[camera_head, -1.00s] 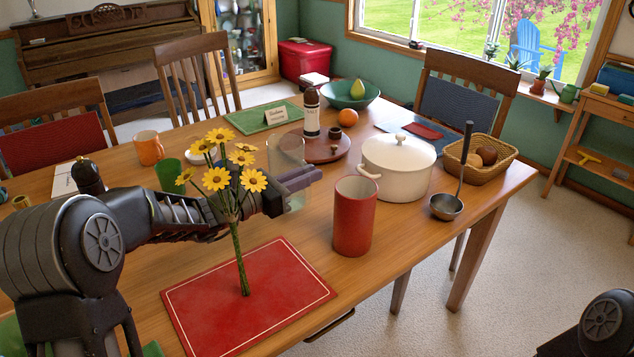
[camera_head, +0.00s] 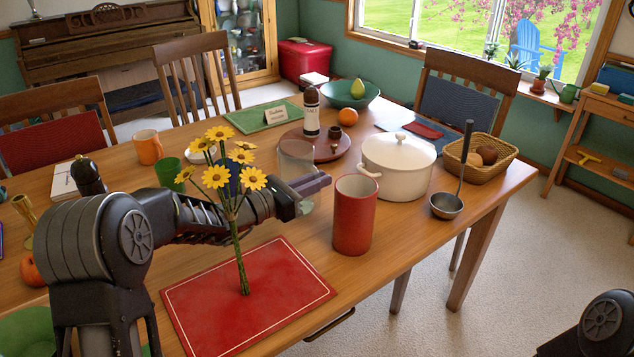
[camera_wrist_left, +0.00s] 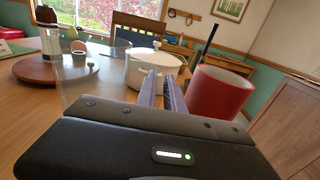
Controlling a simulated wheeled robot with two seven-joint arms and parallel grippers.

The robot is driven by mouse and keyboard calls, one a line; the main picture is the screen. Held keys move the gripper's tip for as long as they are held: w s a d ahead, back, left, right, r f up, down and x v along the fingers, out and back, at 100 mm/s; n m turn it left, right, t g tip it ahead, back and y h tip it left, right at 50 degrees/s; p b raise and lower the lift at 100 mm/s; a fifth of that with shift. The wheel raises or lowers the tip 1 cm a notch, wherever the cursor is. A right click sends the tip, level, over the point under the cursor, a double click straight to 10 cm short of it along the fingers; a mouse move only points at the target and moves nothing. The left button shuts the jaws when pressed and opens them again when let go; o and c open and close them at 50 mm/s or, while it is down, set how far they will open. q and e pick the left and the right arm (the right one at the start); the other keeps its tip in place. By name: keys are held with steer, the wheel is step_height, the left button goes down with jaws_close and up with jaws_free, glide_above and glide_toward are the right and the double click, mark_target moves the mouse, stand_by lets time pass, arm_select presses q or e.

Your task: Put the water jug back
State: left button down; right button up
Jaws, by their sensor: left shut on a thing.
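The water jug (camera_head: 297,160) is clear glass and hard to make out. In the head view it stands upright behind my left gripper, left of the white pot. My left gripper (camera_head: 322,182) reaches in from the left behind the flowers and is shut on the jug; its contact is hard to see. In the left wrist view the gripper's fingers (camera_wrist_left: 163,92) point toward the white pot, and the jug shows only as a faint clear edge. I cannot tell whether its base touches the table. My right gripper is not in view.
A red cylinder (camera_head: 355,216) stands close right of the gripper, with the white pot (camera_head: 398,168) behind it. A round wooden board (camera_head: 338,150) carries a bottle (camera_head: 311,115). Yellow flowers (camera_head: 218,178) stand before my arm on the red mat (camera_head: 285,300). A basket (camera_head: 495,160) is farther right.

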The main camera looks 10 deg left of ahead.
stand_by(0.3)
arm_select(q)
steer(key=shift+f, duration=0.1)
steer(key=c, duration=1.5)
jaws_free()
steer(key=shift+o, duration=0.2)
steer(key=v, duration=0.8)
steer(key=shift+f, duration=0.2)
steer(key=shift+d, duration=0.1)
